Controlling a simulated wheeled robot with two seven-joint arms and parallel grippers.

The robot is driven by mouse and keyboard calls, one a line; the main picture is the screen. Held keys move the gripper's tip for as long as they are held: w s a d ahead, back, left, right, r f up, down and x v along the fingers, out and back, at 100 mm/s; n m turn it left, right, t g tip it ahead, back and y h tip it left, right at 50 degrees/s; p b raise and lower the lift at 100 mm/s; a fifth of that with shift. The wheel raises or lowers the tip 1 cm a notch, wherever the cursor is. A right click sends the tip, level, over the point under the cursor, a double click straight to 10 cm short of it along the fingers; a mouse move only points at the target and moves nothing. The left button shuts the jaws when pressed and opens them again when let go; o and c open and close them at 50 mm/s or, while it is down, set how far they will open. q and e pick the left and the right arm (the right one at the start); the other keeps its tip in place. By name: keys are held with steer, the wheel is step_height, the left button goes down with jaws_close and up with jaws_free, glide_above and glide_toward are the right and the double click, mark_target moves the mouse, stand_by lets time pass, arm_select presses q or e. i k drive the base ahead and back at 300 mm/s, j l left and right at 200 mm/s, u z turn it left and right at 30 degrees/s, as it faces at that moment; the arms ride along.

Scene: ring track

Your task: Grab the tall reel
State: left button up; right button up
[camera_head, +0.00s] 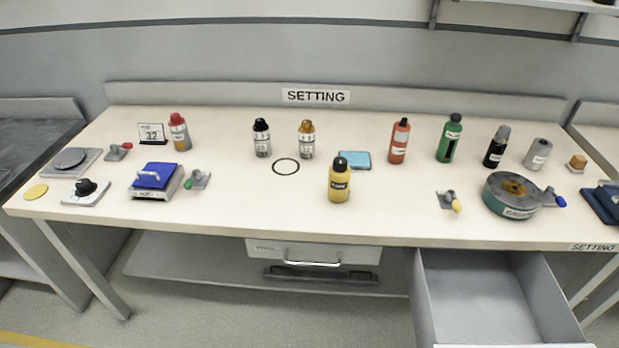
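A grey upright cylinder (539,153) with a pale label stands at the back right of the bench; it may be the tall reel, but I cannot read its label. A wide, low teal round reel-like thing (512,197) with a brown centre and a label lies in front of it to the left. I cannot tell for certain which of them is the tall reel.
A blue-handled clamp (555,199) is beside the teal thing. An open grey drawer (485,300) juts out below.

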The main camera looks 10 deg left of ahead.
mark_target(339, 184)
steer(key=i+j, duration=0.1)
steer(key=j, duration=0.2)
steer(key=i+j, duration=0.1)
steer(key=j, duration=0.15)
steer(key=i+j, duration=0.1)
steer(key=j, duration=0.2)
steer(key=j+z, duration=0.1)
steer(key=z, duration=1.5)
steer(key=i+j, duration=0.05)
